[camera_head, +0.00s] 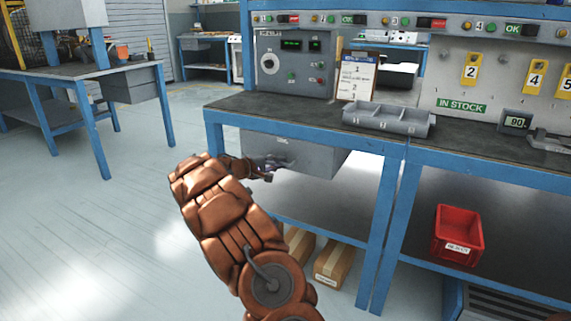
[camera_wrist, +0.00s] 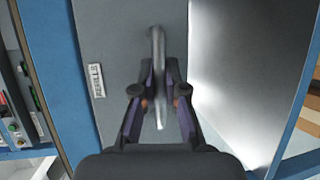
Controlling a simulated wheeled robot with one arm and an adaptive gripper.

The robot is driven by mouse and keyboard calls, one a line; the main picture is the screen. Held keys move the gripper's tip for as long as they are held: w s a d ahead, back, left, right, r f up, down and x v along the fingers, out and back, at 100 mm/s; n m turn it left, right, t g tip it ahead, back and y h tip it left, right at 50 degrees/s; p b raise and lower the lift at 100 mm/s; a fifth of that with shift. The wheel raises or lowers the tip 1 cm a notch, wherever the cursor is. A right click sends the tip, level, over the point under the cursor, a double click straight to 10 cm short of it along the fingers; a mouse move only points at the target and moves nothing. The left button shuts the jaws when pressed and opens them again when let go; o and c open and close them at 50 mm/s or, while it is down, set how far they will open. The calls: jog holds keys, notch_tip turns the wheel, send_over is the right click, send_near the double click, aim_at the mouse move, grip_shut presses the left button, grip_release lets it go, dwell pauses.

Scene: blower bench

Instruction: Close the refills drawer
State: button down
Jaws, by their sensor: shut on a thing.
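The refills drawer (camera_head: 312,157) is a grey box under the left part of the blue-framed bench. In the wrist view its grey front (camera_wrist: 115,45) carries a small label reading REFILLS (camera_wrist: 96,80). A pale bar handle (camera_wrist: 158,40) stands out from that front. My gripper (camera_wrist: 159,72) is shut on the handle, with one finger on each side. In the head view my gripper (camera_head: 268,167) is at the drawer front, partly hidden by my arm. The drawer front sits close under the bench edge; I cannot tell how far out it is.
The benchtop (camera_head: 270,106) above holds a grey divided tray (camera_head: 388,120), a clipboard (camera_head: 356,76) and a control box (camera_head: 294,62). A red bin (camera_head: 458,234) and cardboard boxes (camera_head: 334,262) sit lower down. A blue bench leg (camera_head: 377,240) stands right of the drawer. Open floor lies left.

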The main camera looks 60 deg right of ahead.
jog(key=shift+w+d+r, duration=0.1)
jog(key=shift+d, duration=0.05)
jog(key=c, duration=1.2)
grip_release()
jog(key=shift+d, duration=0.1)
jog(key=v, duration=1.2)
